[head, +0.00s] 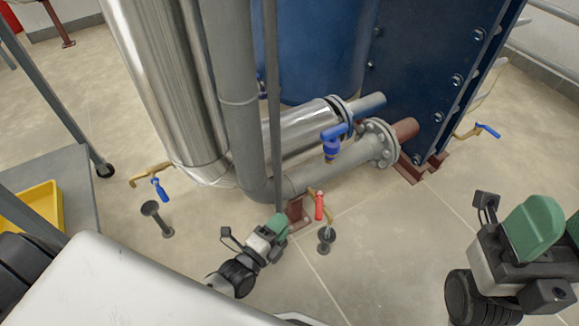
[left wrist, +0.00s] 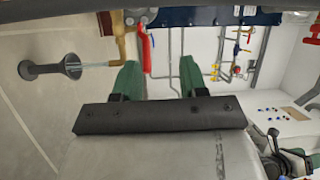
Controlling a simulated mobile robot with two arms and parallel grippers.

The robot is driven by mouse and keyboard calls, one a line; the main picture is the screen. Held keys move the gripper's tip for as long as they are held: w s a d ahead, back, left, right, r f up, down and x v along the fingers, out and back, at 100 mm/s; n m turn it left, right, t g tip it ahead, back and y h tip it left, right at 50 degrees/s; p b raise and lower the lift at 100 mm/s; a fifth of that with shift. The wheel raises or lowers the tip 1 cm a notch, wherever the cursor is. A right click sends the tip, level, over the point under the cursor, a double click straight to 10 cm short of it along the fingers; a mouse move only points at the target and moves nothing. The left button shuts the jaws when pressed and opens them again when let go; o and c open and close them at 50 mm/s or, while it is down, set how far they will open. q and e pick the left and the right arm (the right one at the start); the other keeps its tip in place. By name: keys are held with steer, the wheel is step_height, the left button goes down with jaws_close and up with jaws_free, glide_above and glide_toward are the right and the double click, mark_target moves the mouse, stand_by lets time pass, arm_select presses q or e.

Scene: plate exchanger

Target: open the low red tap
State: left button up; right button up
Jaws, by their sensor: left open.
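The low red tap (head: 319,206) has a red lever on a brass pipe (head: 312,191), low by the grey pipe's elbow. My left gripper (head: 280,226) is open, just left of the tap and apart from it in the head view. In the left wrist view, the red lever (left wrist: 147,52) shows beyond the fingertips, within the gap and close to the left finger. The brass body (left wrist: 119,40) is left of it. I cannot tell how far off the lever is. My right gripper (head: 556,229) is at the right edge, partly cut off, with nothing seen in it.
Blue-handled taps stand at left (head: 159,188) and right (head: 487,130); a blue valve (head: 332,140) sits on the pipe. A thick grey pipe (head: 240,90) rises beside my left gripper. A floor drain (head: 326,236) lies under the red tap. Open floor (head: 385,245) lies between my grippers.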

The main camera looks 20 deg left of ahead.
arm_select(q)
steer(key=s+d+r+n+t+h+p, duration=0.1)
steer(key=r+n, duration=0.4)
steer(key=r, duration=0.8)
steer(key=s+d+r+n+t+h+p, duration=0.1)
steer(key=r+n+t, duration=0.3)
steer(key=r, duration=0.9)
steer(key=shift+s+d+r+n+t+p, duration=0.15)
steer(key=shift+s+d+n+t+p, duration=0.2)
steer(key=shift+d+t, duration=0.75)
steer(key=shift+a, duration=0.2)
steer(key=shift+c, duration=0.3)
